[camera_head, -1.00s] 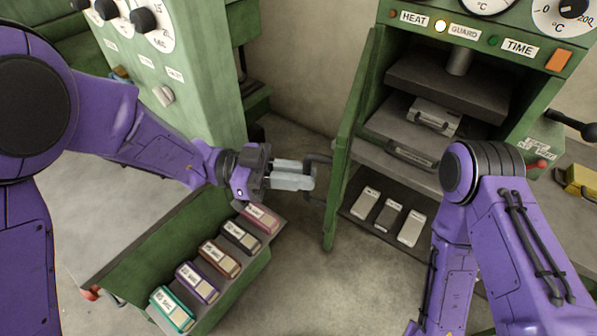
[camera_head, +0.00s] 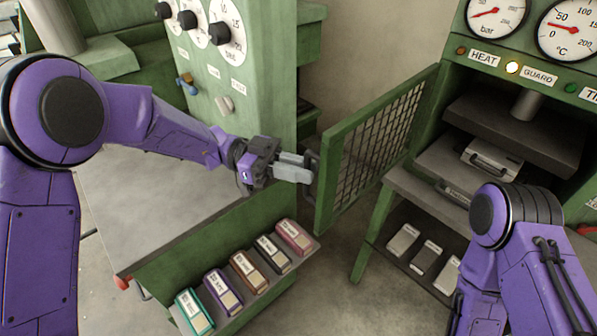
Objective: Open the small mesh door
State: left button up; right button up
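The small mesh door (camera_head: 371,141) has a green frame with a dark wire grid. It stands swung out from the left side of the green press, partly open, and its mesh face shows. A dark bar handle (camera_head: 314,176) sits on its free edge. My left gripper (camera_head: 308,172) is at this handle, its pale fingers pointing right with the tips overlapping the bar. The fingers look close together around the handle, though the contact is partly hidden. My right arm (camera_head: 510,240) is at the lower right, and its gripper is out of the picture.
The press has a shelf with a metal mould (camera_head: 492,158) and pale blocks (camera_head: 402,240) on a lower shelf. A rack of coloured labelled blocks (camera_head: 248,271) stands below my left gripper. A green dial cabinet (camera_head: 250,70) stands behind my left arm. A grey table (camera_head: 165,205) lies beneath it.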

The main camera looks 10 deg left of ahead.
pick_arm(q)
jog(key=shift+o, duration=1.2)
jog(key=shift+w+d+r, duration=0.2)
jog(key=shift+w+d, duration=0.05)
jog(key=shift+d, duration=0.05)
jog(key=shift+w+d+f, duration=0.1)
jog(key=shift+d+f, duration=0.05)
jog(key=shift+d, duration=0.1)
jog(key=b+v, duration=0.2)
jog(key=v, duration=0.9)
jog(key=shift+b, duration=0.4)
pick_arm(e)
jog(key=f, duration=0.3)
jog(key=shift+w+d, duration=0.15)
jog(key=shift+d, duration=0.05)
pick_arm(q)
jog(key=shift+a, duration=0.15)
